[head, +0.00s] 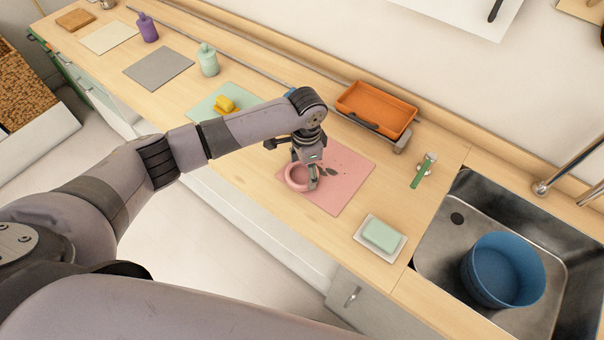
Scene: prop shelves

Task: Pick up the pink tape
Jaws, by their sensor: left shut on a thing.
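The pink tape (293,181) is a thick ring at the left side of a pink mat (347,190) on the wooden counter. My left gripper (312,180) points down at the tape and is shut on the right side of its ring. The fingers hide part of the tape. I cannot tell whether the tape touches the mat or is slightly above it. My right gripper is not in view.
An orange tray (378,108) stands behind the mat. A green soap bar (381,236) on a white dish is at the front right. A sink with a blue tub (503,270) lies further right. A yellow object (224,104) sits on a green mat to the left.

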